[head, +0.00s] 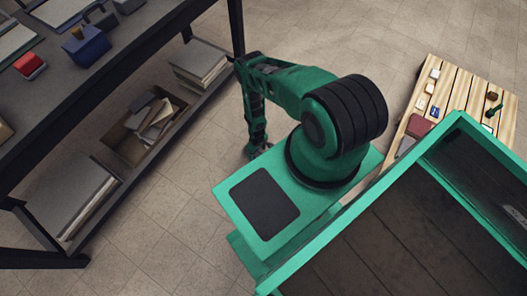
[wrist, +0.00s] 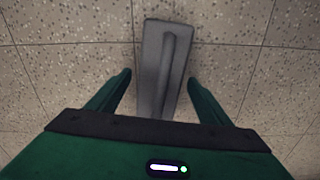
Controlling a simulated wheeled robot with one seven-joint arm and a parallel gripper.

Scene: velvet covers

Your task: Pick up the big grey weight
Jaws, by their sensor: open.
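In the wrist view a long grey block with a raised rounded bar along its top (wrist: 166,60) lies on the tiled floor; it looks like the big grey weight. My gripper (wrist: 159,78) is open, with one green finger on each side of the block. Gaps show between both fingers and the block, and the near end of the block is hidden by my gripper's body. In the head view my gripper (head: 257,147) points down, low over the floor. The block cannot be clearly made out there.
A dark shelving table (head: 120,65) stands at left, with a blue box (head: 87,46) and a red item (head: 30,66) on top. Its lower shelf holds a cardboard box (head: 122,146) and stacked sheets (head: 200,60). A slatted wooden surface (head: 452,78) with small items is at right. Floor between is clear.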

